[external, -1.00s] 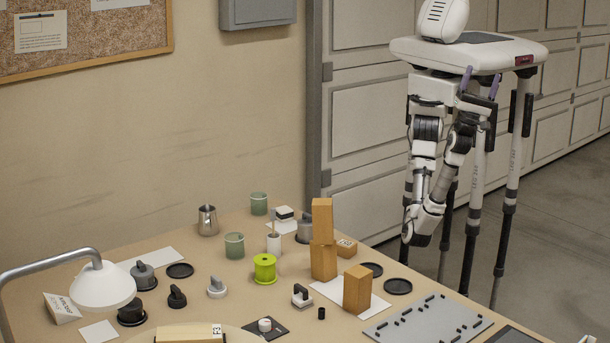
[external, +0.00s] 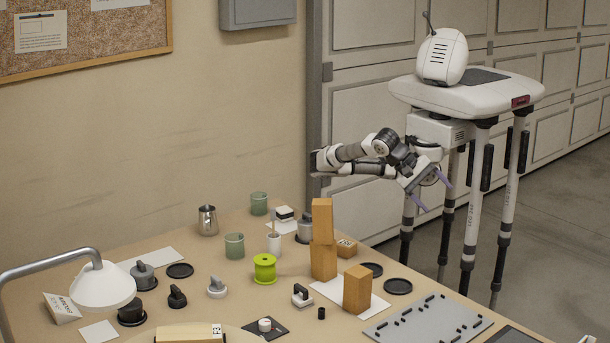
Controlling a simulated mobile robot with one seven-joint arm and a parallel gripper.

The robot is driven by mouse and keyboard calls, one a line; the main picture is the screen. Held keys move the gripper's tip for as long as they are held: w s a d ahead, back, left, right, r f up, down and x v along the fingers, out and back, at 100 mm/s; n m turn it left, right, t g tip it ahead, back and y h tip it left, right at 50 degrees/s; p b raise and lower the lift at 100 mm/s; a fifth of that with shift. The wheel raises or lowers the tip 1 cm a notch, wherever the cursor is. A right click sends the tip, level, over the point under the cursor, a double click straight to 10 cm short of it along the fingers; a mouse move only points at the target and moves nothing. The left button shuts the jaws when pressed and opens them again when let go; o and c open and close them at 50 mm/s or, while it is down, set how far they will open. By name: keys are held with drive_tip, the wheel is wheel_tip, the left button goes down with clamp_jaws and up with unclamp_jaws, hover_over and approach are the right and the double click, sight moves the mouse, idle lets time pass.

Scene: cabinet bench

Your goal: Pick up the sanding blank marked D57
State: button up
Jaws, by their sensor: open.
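I cannot read D57 on any block, so I cannot tell which one is that sanding blank. A small wooden block with a white label (external: 347,247) lies behind a stack of two wooden blocks (external: 323,255). Another wooden block (external: 357,290) stands upright on a white sheet in front of the stack. A long pale wooden block (external: 185,335) with a white label lies at the bottom edge of the view, partly cut off. My gripper (external: 432,191), with purple fingers, is open and empty, beyond the bench's far right edge and apart from all blocks.
Two dark round discs (external: 398,286) lie near the right edge. A grey slotted board (external: 428,319) is at the front right. A lime-green spool (external: 265,268), green cups (external: 234,246), a metal pitcher (external: 208,221) and several knobbed pieces crowd the bench. A lamp (external: 103,287) stands at left.

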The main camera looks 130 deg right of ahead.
drive_tip(key=w+d+f+m+t+h+b, duration=0.2)
drive_tip(key=w+d+f+m+t+h, duration=0.3)
drive_tip(key=w+d, duration=0.5)
drive_tip(key=m+h+b, duration=0.3)
drive_tip(key=m, duration=0.1)
hover_over(345, 243)
drive_tip(key=f, duration=1)
drive_tip(key=shift+s+d, duration=0.2)
drive_tip(key=shift+d, duration=0.15)
drive_tip(key=shift+w+a+f, duration=0.1)
drive_tip(key=shift+a+f, duration=0.15)
drive_tip(key=shift+f, duration=1.3)
drive_tip(key=shift+a+f, duration=0.2)
drive_tip(key=shift+f, duration=1.35)
drive_tip(key=c, duration=1.1)
drive_tip(key=shift+r, duration=0.15)
